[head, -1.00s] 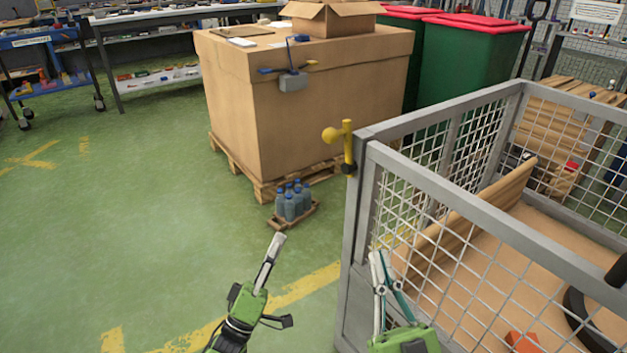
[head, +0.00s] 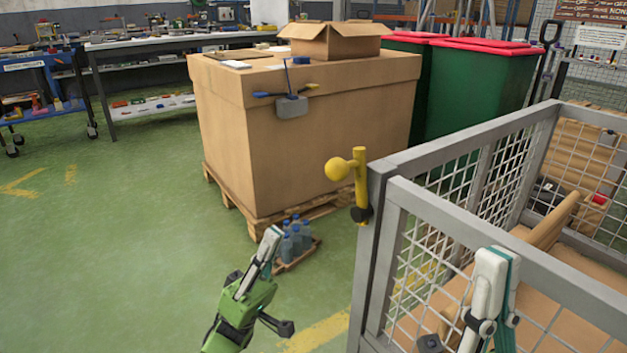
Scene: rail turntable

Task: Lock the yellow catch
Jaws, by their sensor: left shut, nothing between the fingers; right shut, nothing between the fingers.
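The yellow catch (head: 359,180) is on the near corner post of the grey mesh cage (head: 384,260). It has an upright yellow bar, a round yellow knob pointing left and a black part at its lower end. My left gripper (head: 273,238) is shut and empty, below and to the left of the catch, apart from it. My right gripper (head: 497,258) is shut and empty, to the right of and below the catch, in front of the cage's mesh side. Its lower part is cut off by the picture's bottom edge.
A large cardboard box on a pallet (head: 262,140) stands behind the catch. Green bins with red lids (head: 478,90) are behind. Cardboard lies inside the cage.

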